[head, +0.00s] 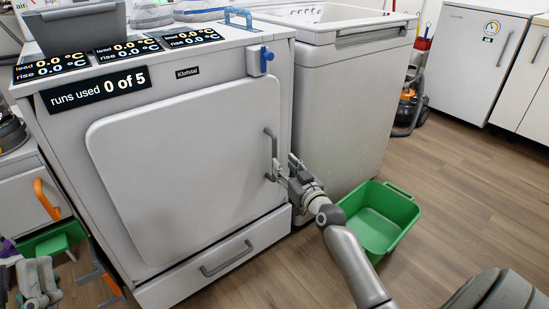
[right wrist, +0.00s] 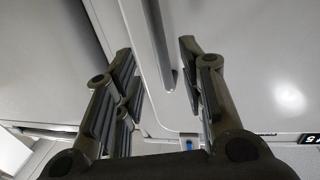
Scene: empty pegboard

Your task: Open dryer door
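The dryer (head: 75,140) stands at the left in the head view, with its large pale door (head: 190,165) closed flush against the front. A grey vertical bar handle (head: 272,148) is on the door's right edge. My right gripper (head: 278,172) is at the handle's lower end. In the right wrist view the handle (right wrist: 160,50) runs between the two spread fingers (right wrist: 158,65), with gaps showing on both sides. My left gripper (head: 37,280) is low at the left edge of the head view, away from the door; its finger opening is unclear.
A blue-and-white switch (head: 267,60) sits above the door's right corner. A drawer (head: 215,262) is below the door. A white washer-like unit (head: 345,110) stands to the right, with a green bin (head: 375,222) on the floor. Open wooden floor lies right of the bin.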

